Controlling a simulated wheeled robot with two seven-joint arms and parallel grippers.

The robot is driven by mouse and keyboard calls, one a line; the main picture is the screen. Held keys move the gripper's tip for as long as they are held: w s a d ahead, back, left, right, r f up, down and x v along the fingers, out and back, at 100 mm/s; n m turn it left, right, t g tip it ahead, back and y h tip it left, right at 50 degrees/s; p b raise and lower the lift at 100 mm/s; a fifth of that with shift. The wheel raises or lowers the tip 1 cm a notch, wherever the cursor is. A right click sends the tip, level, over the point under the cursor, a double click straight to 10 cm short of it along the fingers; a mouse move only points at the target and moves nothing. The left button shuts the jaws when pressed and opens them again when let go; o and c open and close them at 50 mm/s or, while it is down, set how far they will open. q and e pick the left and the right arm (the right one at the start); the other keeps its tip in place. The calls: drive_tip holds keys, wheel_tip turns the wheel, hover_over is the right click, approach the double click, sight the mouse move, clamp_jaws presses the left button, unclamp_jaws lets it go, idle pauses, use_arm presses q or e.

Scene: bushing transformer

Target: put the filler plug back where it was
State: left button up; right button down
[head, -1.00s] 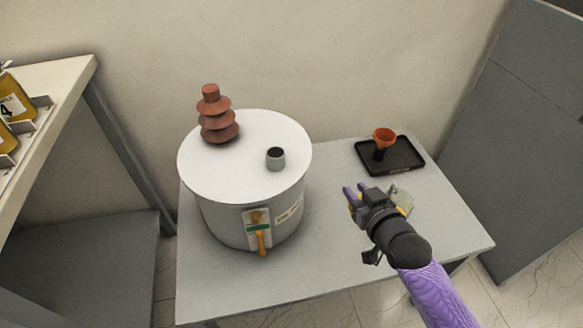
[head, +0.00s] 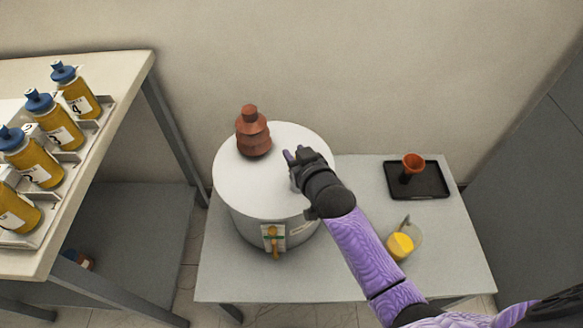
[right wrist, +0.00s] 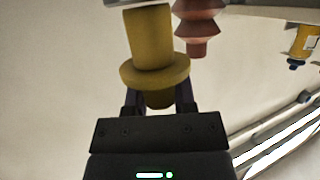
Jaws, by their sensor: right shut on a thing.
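The filler plug (right wrist: 150,40) is a dull yellow cylinder with a wide flange, seen in the right wrist view. My right gripper (head: 291,156) is shut on it at the end beyond the flange (right wrist: 155,97). In the head view the gripper is over the right part of the white lid of the transformer tank (head: 243,188) and hides the plug. The grey filler neck on the lid is hidden behind the gripper and wrist. I cannot tell whether the plug touches the neck. My left gripper is not in view.
A brown ribbed bushing (head: 253,133) stands on the lid, close left of my gripper. Yellow bottles (head: 52,123) stand on a left shelf.

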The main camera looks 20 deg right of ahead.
wheel_tip(320, 180, down, 4)
drive_tip(key=shift+r+b, duration=0.2)
drive_tip(key=shift+b, duration=0.6)
drive_tip(key=shift+r, duration=0.15)
drive_tip(key=shift+f, duration=0.2)
drive_tip(key=shift+c, duration=2.2)
unclamp_jaws()
drive_tip(key=shift+r, duration=0.1)
drive_tip(key=shift+s+r+p, duration=0.1)
drive_tip(key=shift+r+p, duration=0.15)
drive_tip(key=shift+p, duration=0.05)
drive_tip(key=p+v, duration=0.5)
drive_tip(key=v, duration=0.6)
drive_tip(key=s+d+f+g, duration=0.1)
drive_tip(key=s+f+g, duration=0.3)
drive_tip(key=s+f, duration=0.55)
drive_tip(key=s+f+g, duration=0.4)
drive_tip(key=s+f, duration=0.2)
drive_tip(key=f, duration=0.6)
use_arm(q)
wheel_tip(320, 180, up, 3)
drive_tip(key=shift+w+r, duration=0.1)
use_arm(e)
drive_tip(key=s+d+f+g+h, duration=0.1)
drive_tip(key=s+f+g, duration=0.2)
drive_tip(key=s, duration=0.6)
drive_tip(key=s+d+f+n+g, duration=0.1)
drive_tip(key=s+f+g, duration=0.2)
drive_tip(key=s, duration=0.6)
drive_tip(key=shift+h, duration=0.4)
